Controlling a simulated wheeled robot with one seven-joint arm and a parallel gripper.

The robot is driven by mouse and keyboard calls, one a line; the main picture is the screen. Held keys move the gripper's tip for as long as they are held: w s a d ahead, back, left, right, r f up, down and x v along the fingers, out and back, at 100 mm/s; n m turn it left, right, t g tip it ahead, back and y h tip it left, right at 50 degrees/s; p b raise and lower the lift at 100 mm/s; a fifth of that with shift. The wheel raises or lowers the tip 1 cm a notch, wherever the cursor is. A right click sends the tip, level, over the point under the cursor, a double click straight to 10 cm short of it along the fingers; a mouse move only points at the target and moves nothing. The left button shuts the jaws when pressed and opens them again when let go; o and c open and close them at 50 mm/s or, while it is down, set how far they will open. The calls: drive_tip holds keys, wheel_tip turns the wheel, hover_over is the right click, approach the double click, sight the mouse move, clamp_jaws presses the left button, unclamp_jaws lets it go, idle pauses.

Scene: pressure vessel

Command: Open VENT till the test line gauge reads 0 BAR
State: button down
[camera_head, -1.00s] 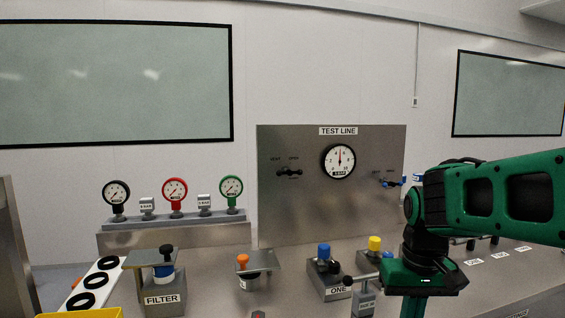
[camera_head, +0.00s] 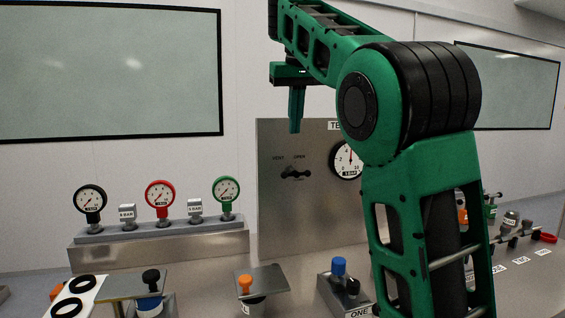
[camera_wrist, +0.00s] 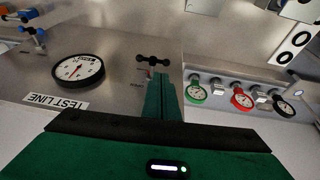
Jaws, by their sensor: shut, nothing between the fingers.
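The VENT valve (camera_head: 295,174) is a small black handle on the steel panel, under the labels VENT and OPEN. The test line gauge (camera_head: 346,160) is a white dial to its right, partly hidden by my arm; its needle points roughly upward, not at 0. My gripper (camera_head: 295,128) is shut and empty, pointing down above the VENT valve and apart from it. In the wrist view the image is upside down: the gripper fingers (camera_wrist: 161,80) are together just below the black VENT handle (camera_wrist: 153,60), with the gauge (camera_wrist: 77,71) to the left.
Black, red and green gauges (camera_head: 160,195) stand on a steel block (camera_head: 160,250) at left. A blue-topped valve (camera_head: 338,268) and an orange-knobbed fixture (camera_head: 245,285) stand on the bench. My arm hides much of the right side.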

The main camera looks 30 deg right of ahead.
drive_tip(key=w+a+r, duration=0.1)
drive_tip(key=a+r, duration=0.1)
approach(294, 172)
drive_tip(key=shift+w+a+f, duration=0.8)
drive_tip(key=shift+w+a, duration=0.1)
drive_tip(key=shift+a, duration=0.4)
drive_tip(key=shift+s+x, duration=0.15)
drive_tip(key=shift+x, duration=0.85)
drive_tip(key=shift+s+x, duration=0.15)
drive_tip(key=shift+x, duration=0.85)
drive_tip(key=shift+d+f, duration=0.1)
drive_tip(key=shift+f, duration=0.05)
